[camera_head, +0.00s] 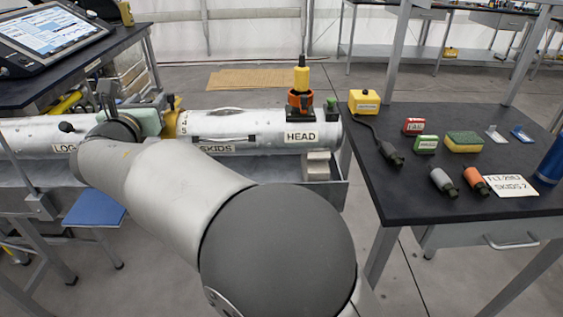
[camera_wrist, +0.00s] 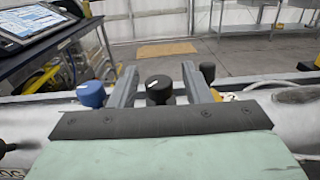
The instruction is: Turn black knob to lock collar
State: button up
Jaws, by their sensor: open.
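In the wrist view a black knob (camera_wrist: 159,88) with a white mark on top shows between the two grey fingers of my gripper (camera_wrist: 158,76). The gripper is open, and a gap shows on each side of the knob. I cannot tell whether the knob lies fully between the fingertips in depth. A blue knob (camera_wrist: 91,94) stands just outside the left finger. A yellow collar (camera_head: 171,125) wraps the silver cylinder in the head view; a little of it shows right of the right finger. My wrist and arm hide part of the cylinder there.
The silver cylinder (camera_head: 255,126), labelled SKIDS and HEAD, lies in a grey trough. A yellow-and-black tool (camera_head: 301,78) stands in an orange holder on its right end. Another dark knob (camera_wrist: 207,71) is beyond the right finger. A black table (camera_head: 420,195) with small items stands right.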

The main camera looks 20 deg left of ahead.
jog(key=n+y+b, duration=0.1)
jog(key=n+g+y+b, duration=0.1)
jog(key=y+b, duration=0.1)
jog(key=shift+w+d+f, duration=0.1)
jog(key=shift+f, duration=0.3)
jog(key=r+v, duration=0.1)
jog(key=v, duration=1.7)
jog(key=w+d+f+m+g+h+p, duration=0.1)
jog(key=w+d+m+h+p, duration=0.3)
jog(key=d, duration=0.7)
jog(key=w+d+f+m+g+h+p, duration=0.1)
jog(key=w+d+m+h+p, duration=0.3)
jog(key=w+d+m, duration=0.4)
jog(key=shift+w+d+f+g+h, duration=0.2)
jog(key=shift+w+d+g+h, duration=0.5)
jog(key=shift+d, duration=0.8)
jog(key=shift+o, duration=0.3)
